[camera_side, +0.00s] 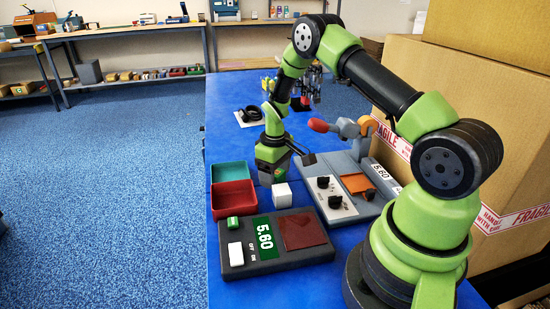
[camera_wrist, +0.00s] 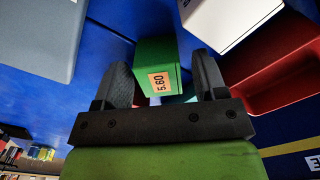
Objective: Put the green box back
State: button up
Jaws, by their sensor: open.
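The green box (camera_wrist: 158,68) has an orange label reading 5.60. In the wrist view it lies between the two fingers of my gripper (camera_wrist: 165,82). My gripper is open, with a finger on each side of the box. In the side view my gripper (camera_side: 269,180) points down beside the teal and red trays, and the box is largely hidden there. A white box (camera_side: 282,195) stands close in front of my gripper; it also shows in the wrist view (camera_wrist: 225,15).
A teal tray (camera_side: 230,166) and a red tray (camera_side: 216,205) stand left of my gripper. A grey weighing unit (camera_side: 285,262) with a green 5.60 display lies in front. Another grey unit (camera_side: 370,209) is at right. A large carton (camera_side: 490,130) stands behind my arm.

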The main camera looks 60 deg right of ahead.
jog(key=s+a+r+t, duration=0.1)
jog(key=a+r, duration=0.1)
jog(key=r, duration=0.8)
jog(key=a+r+t, duration=0.1)
jog(key=a+r, duration=0.1)
jog(key=r, duration=0.7)
jog(key=s+a+r+m+t+y, duration=0.1)
jog(key=s+a+r+m+t, duration=0.1)
jog(key=s+a+r, duration=0.3)
jog(key=s+a+r+m+t+y, duration=0.1)
jog(key=s+a+r+m+t, duration=0.1)
jog(key=s+a+r, duration=0.3)
jog(key=shift+s+a+r+t, duration=0.5)
jog(key=shift+s+a, duration=1.1)
jog(key=shift+s, duration=2.25)
jog(key=shift+f, duration=0.1)
